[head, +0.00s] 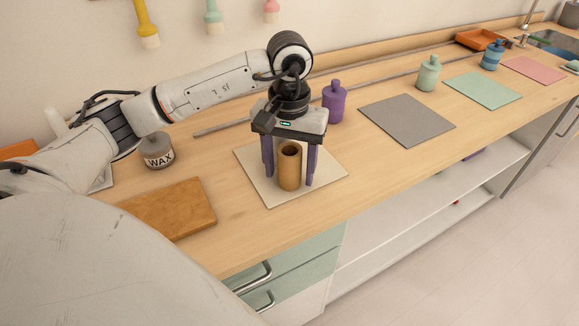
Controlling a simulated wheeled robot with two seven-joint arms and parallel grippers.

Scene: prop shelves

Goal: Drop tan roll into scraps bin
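The tan roll (290,170), a short hollow tube, stands upright on a cream mat (328,187) on the wooden counter. My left gripper (289,179) points straight down over it. Its two purple fingers stand on either side of the roll, with a thin gap showing on each side, so it looks open around the roll and not pressed on it. My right gripper is not in view. I see nothing that I can make out as the scraps bin.
A purple bottle (334,102) stands close behind the gripper. A grey wax jar (158,152) and a brown slab (168,208) lie to the left. A grey mat (407,120) to the right is empty. Bottles and an orange tray (481,39) stand farther right.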

